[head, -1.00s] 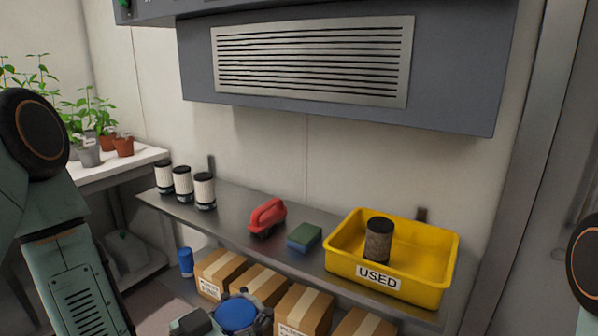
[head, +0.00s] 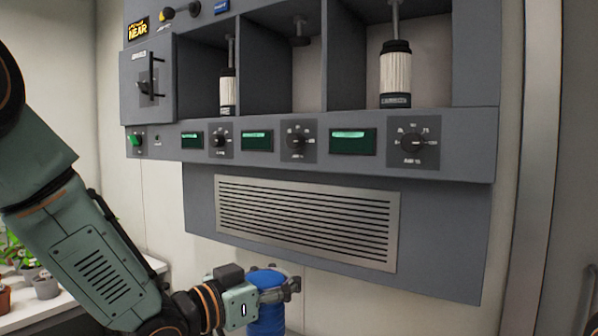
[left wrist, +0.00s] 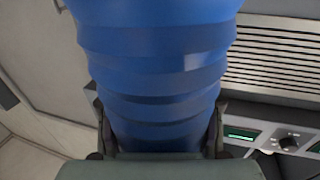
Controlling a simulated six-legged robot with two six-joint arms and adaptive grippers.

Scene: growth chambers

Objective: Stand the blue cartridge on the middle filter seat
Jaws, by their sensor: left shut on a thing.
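My left gripper (head: 280,285) is shut on the blue cartridge (head: 265,316), which stands about upright below the vent grille. The cartridge (left wrist: 155,70) fills the middle of the left wrist view, between the fingers. The middle filter seat is in the middle bay (head: 297,75) of the grey cabinet; this bay holds no cartridge, and a dark clamp (head: 300,30) hangs at its top. The seat surface itself is hidden behind the front panel. My right gripper is not in view.
White cartridges stand in the left bay (head: 228,92) and right bay (head: 396,76). Grey dividers wall off the middle bay. Dials and green displays (head: 257,141) line the front below. A lever switch (head: 148,86) is at left.

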